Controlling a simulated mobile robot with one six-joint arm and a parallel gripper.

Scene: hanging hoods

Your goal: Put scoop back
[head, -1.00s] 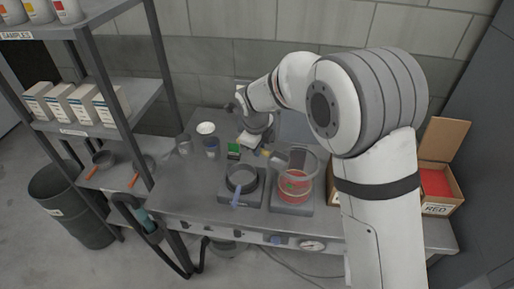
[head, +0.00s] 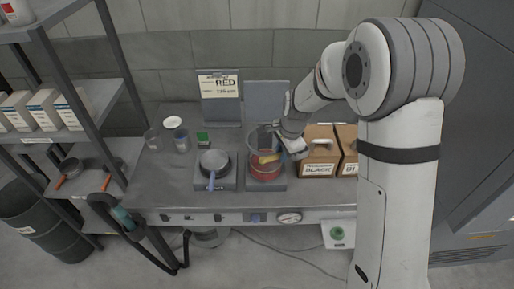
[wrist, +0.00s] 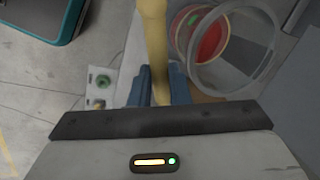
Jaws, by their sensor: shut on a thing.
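My gripper (head: 287,144) is beside and above the right edge of a clear round container (head: 253,143) with red contents. In the wrist view my gripper (wrist: 160,76) has its blue fingers closed on a pale yellow handle, taken as the scoop (wrist: 154,30). The handle runs out of the top of that view, so its far end is not seen. In the head view the yellow part of the scoop (head: 267,158) overlaps the container; I cannot tell if it touches. The container also shows in the wrist view (wrist: 240,80).
Boxes labelled BLACK (head: 319,171) stand on the right. A RED sign (head: 221,97) stands behind. Cups (head: 181,141) and a white dish (head: 172,122) are at the left. My arm hides the bench's right end.

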